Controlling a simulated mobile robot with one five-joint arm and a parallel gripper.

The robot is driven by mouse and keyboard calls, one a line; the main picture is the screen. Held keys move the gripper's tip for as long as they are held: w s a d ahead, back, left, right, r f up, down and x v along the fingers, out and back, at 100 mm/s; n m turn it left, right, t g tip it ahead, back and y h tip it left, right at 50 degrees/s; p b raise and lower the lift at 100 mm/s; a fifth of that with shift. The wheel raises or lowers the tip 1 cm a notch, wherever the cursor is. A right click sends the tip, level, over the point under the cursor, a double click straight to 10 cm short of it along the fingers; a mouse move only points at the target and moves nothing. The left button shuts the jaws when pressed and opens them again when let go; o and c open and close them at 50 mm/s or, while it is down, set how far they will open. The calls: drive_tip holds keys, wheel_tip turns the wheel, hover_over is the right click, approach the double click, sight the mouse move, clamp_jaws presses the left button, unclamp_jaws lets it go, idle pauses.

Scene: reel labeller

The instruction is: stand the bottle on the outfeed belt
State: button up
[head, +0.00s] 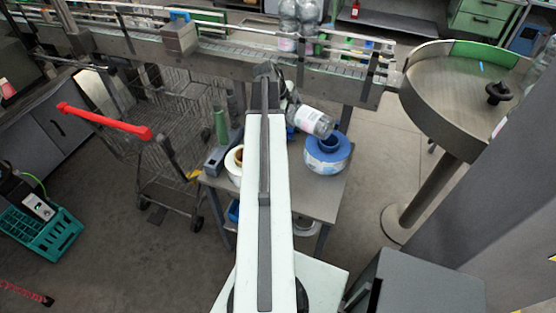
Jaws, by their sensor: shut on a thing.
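A clear bottle (311,121) with a pale pink and white label is tilted, almost lying, just right of my arm's end, above the small table. My gripper (291,101) is shut on the bottle's upper-left end; my arm partly hides the jaws and that end. The outfeed belt (345,70) runs across the back between metal rails, beyond my gripper. Clear bottles (288,22) stand upright at the belt, behind the bottle I hold.
The small grey table (317,201) carries a blue-and-white reel (327,154), a white roll (234,163) and a green-topped tool (220,128). A cart with a red handle (104,122) stands left. A round turntable (452,93) adjoins the belt's right end.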

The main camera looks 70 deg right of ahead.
drive_tip(key=s+a+f+m+b, duration=0.1)
drive_tip(key=s+a+f+b, duration=0.2)
drive_tip(key=a+f+b, duration=0.6)
drive_tip(key=b, duration=1)
hover_over(290, 171)
wheel_tip(290, 171, down, 11)
drive_tip(key=shift+r, duration=0.1)
drive_tip(key=o, duration=2)
drive_tip(key=p+v, duration=1)
drive_tip(key=v, duration=0.2)
drive_tip(key=shift+d, duration=0.15)
drive_tip(key=shift+w+r, duration=0.1)
